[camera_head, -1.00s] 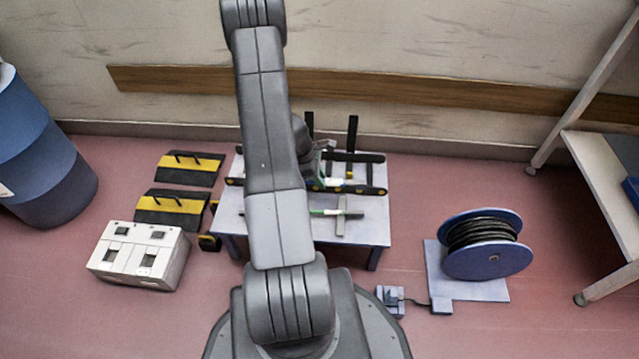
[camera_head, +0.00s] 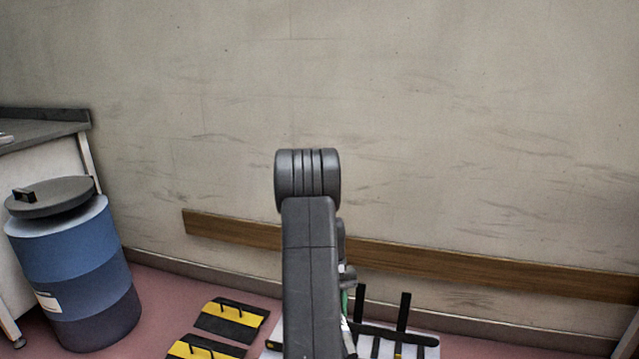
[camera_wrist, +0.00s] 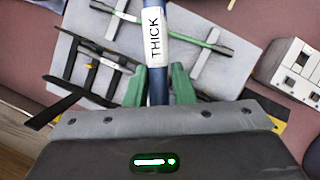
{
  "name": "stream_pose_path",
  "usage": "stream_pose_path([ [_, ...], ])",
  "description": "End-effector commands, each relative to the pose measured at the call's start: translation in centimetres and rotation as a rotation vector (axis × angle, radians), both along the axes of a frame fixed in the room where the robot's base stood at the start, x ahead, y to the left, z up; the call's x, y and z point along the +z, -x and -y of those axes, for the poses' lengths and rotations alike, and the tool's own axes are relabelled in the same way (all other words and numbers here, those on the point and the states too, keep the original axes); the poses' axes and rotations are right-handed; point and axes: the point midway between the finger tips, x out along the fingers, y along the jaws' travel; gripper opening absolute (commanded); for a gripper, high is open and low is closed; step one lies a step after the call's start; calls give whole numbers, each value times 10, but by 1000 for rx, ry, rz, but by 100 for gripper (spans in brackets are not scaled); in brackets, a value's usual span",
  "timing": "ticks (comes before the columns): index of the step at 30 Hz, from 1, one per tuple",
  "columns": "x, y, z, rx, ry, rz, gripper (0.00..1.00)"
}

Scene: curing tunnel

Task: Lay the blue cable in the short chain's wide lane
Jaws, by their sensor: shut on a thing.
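In the wrist view my gripper (camera_wrist: 158,86) has green fingers shut on the blue cable (camera_wrist: 158,99), which stands out between them. The cable carries a white label (camera_wrist: 154,36) reading THICK. Below it, a black chain (camera_wrist: 83,92) with crossbars lies on the pale table (camera_wrist: 232,72). A slimmer black and green strip (camera_wrist: 215,47) with pale crosspieces lies beside it.
A blue drum (camera_head: 75,270) stands at the left by a grey-topped counter (camera_head: 40,125). Two yellow and black plates (camera_head: 232,318) lie on the floor. A white box (camera_wrist: 298,68) stands beside the table in the wrist view. A wooden rail (camera_head: 450,262) runs along the wall.

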Motion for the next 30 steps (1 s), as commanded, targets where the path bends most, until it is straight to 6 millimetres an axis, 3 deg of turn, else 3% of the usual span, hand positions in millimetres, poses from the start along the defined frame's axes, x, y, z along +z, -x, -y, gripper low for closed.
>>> stream_pose_path([
  [7, 49, -6, -51, -227, -1, 3, 0],
  [30, 141, 4, -49, -226, 2, -3, 0],
])
